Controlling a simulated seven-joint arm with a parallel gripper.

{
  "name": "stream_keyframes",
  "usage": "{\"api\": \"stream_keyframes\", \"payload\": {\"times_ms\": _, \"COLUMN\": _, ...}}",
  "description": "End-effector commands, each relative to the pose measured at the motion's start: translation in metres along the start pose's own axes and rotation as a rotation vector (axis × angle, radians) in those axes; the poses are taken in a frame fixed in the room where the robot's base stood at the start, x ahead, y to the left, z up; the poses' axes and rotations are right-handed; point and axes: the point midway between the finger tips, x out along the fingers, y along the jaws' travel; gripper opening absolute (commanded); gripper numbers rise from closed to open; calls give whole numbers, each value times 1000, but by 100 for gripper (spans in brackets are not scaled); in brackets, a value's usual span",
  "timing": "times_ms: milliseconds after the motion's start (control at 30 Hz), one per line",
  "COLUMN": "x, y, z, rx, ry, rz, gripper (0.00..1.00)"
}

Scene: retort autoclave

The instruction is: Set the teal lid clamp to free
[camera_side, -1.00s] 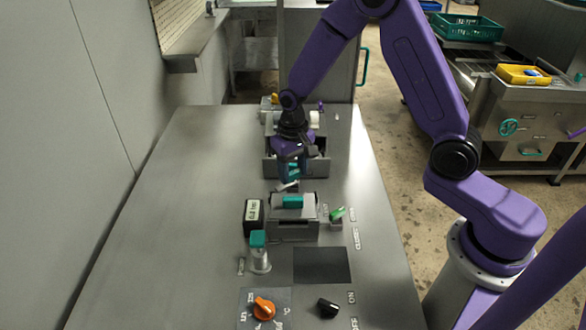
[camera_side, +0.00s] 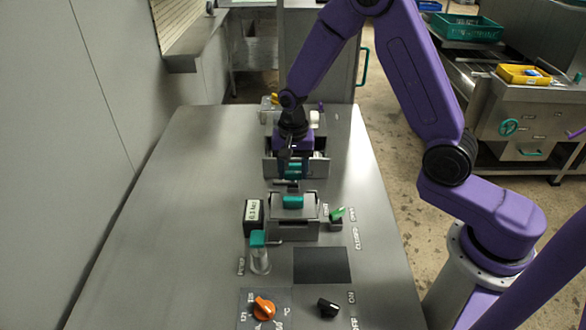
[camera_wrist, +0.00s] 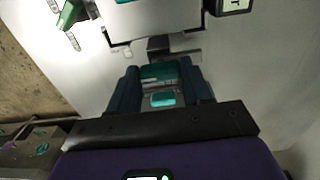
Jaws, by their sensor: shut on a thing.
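The teal lid clamp (camera_side: 293,168) is at the near side of the grey box toward the back of the table. My gripper (camera_side: 291,174) comes down over it from above and is shut on it. In the wrist view the teal clamp (camera_wrist: 160,73) sits between the two dark blue fingers of my gripper (camera_wrist: 162,88), one finger on each side. A short metal bar (camera_side: 287,187) shows just below the fingers and lies about level across the picture. The fingers and wrist hide part of the clamp and its mount.
Nearer stand a grey box with a teal handle (camera_side: 292,202), a small display (camera_side: 253,214), a green lever (camera_side: 337,213) and a teal-topped post (camera_side: 258,240). An orange knob (camera_side: 264,308) and a black knob (camera_side: 328,307) are at the front. The table's left is clear.

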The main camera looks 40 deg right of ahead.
Motion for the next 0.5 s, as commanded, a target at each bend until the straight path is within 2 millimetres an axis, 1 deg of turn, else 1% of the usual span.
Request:
{"api": "stream_keyframes", "payload": {"times_ms": 467, "x": -1, "y": -1, "z": -1, "rx": 16, "ry": 2, "rz": -3, "gripper": 18}}
{"api": "stream_keyframes", "payload": {"times_ms": 500, "x": -1, "y": -1, "z": -1, "rx": 16, "ry": 2, "rz": -3, "gripper": 62}}
